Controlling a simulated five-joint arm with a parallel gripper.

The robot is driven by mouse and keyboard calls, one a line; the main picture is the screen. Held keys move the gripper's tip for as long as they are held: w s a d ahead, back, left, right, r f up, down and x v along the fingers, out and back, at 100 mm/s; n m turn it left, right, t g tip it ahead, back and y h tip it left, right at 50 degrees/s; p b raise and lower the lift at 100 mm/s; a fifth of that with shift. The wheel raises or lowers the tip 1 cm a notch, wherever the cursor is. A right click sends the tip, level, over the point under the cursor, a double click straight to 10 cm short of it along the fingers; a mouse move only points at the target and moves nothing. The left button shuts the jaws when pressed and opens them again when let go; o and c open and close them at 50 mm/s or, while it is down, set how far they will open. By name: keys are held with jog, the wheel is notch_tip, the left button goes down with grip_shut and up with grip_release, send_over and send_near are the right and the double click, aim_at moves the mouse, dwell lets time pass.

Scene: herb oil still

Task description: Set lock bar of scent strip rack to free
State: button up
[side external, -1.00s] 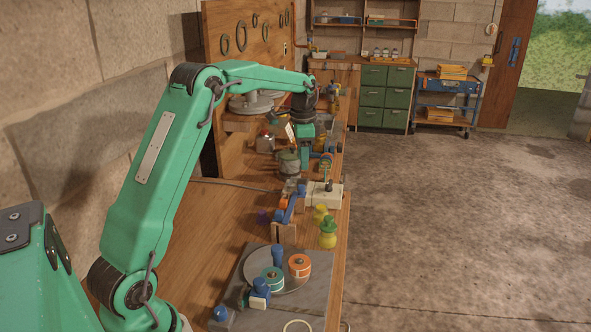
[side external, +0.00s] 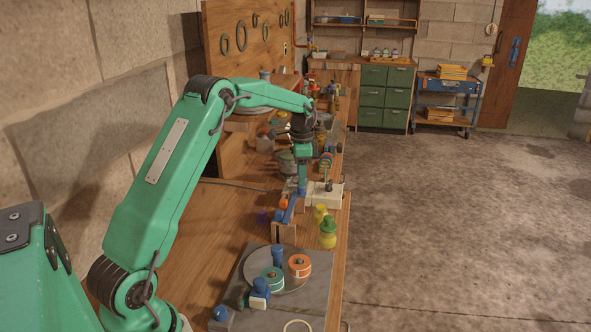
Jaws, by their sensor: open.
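A small wooden block (side external: 284,230) with a long blue bar (side external: 289,211) and an orange part beside it stands on the bench, left of a white block. It looks like the scent strip rack with its lock bar, but it is too small to be certain. The bar slants up to the right; I cannot read its setting. My gripper (side external: 302,191) points down just behind the bar's far end, left of the white block. It is open and shows nothing held. Whether its tips touch the bar is too small to tell.
The white block (side external: 331,198) with an upright post stands close right of my gripper. Yellow-green bottles (side external: 327,234) stand near the bench's right edge. A round plate with teal and orange rolls (side external: 299,265) is in front. Clutter fills the bench behind; bare wood lies left.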

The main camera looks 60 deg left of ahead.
jog(key=shift+f, duration=1.65)
